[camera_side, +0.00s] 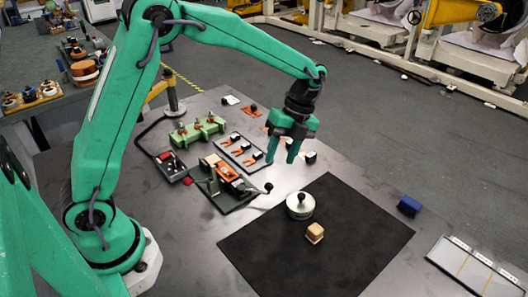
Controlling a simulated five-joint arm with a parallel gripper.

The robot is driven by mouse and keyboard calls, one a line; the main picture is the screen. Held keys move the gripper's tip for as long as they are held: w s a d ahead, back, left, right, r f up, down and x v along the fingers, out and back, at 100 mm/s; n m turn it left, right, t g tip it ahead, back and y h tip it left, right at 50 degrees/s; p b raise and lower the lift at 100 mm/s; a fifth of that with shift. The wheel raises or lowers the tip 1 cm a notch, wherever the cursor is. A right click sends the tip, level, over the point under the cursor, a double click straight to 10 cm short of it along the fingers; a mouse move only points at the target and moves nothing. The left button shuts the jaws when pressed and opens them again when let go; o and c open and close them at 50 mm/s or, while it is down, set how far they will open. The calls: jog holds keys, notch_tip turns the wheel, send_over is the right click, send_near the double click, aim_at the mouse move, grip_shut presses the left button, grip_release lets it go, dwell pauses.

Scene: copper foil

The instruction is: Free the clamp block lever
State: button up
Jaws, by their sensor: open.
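The clamp block (230,184) is a dark plate with an orange-and-grey body and an upright grey post, near the middle of the table. A lever (268,187) with a black ball knob sticks out at its right end. My gripper (281,160) points down above and slightly right of the knob in the picture, with its two green fingers apart and nothing between them. The fingers do not appear to touch the lever. I cannot tell its exact height over the table. How the lever sits in the block is too small to make out.
A black mat (350,240) holds a silver knobbed weight (300,206) and a wooden block (315,233). Behind the clamp are a tray of orange-and-black clips (240,150) and a green fixture (197,130). A blue block (409,206) and a sectioned tray (470,272) are at right.

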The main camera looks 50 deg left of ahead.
jog(key=shift+a+n, duration=0.2)
jog(key=shift+n, duration=1.4)
jog(key=shift+f, duration=0.15)
jog(key=shift+x, duration=3.85)
jog(key=shift+s+d, duration=0.1)
jog(key=shift+d, duration=0.05)
jog(key=shift+c, duration=0.4)
grip_shut()
